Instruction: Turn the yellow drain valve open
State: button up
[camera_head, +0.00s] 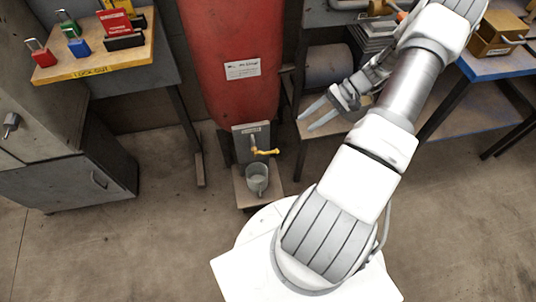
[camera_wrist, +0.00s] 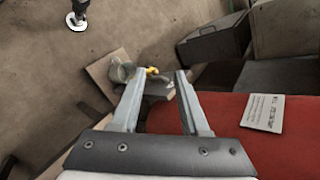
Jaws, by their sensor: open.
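The yellow drain valve (camera_head: 266,152) has a small lever handle lying roughly level at the foot of a red tank (camera_head: 232,60), in front of a grey plate (camera_head: 250,130). A grey metal cup (camera_head: 257,178) stands below it on a small platform. My gripper (camera_head: 309,121) is open and empty, up and to the right of the valve, apart from it. In the wrist view the valve (camera_wrist: 151,71) shows between my open fingers (camera_wrist: 159,72), farther off, with the cup (camera_wrist: 121,72) beside it.
A lockout table (camera_head: 100,62) with padlocks stands at the upper left, above a grey cabinet (camera_head: 75,175). A shelf (camera_head: 330,118) with a roll stands right of the tank, near my gripper. A blue-edged bench (camera_head: 490,68) is at the far right. The floor left of the platform is clear.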

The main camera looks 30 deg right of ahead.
aim_at(273, 152)
jog(key=s+d+f+m+t+y+b, duration=0.1)
jog(key=s+f+m+t+b, duration=0.2)
jog(key=f, duration=0.7)
jog(key=d+f+m+t+y+b, duration=0.1)
jog(key=d+f+m+t+b, duration=0.1)
jog(key=f+t, duration=0.5)
jog(key=shift+g, duration=0.8)
jog(key=b+x, duration=0.1)
jog(key=x, duration=0.5)
jog(key=f+b+x, duration=0.1)
jog(key=x, duration=0.5)
jog(key=f+x, duration=0.1)
jog(key=x, duration=0.5)
jog(key=shift+s+b, duration=0.35)
jog(key=shift+b, duration=0.05)
jog(key=shift+f, duration=0.1)
grip_shut()
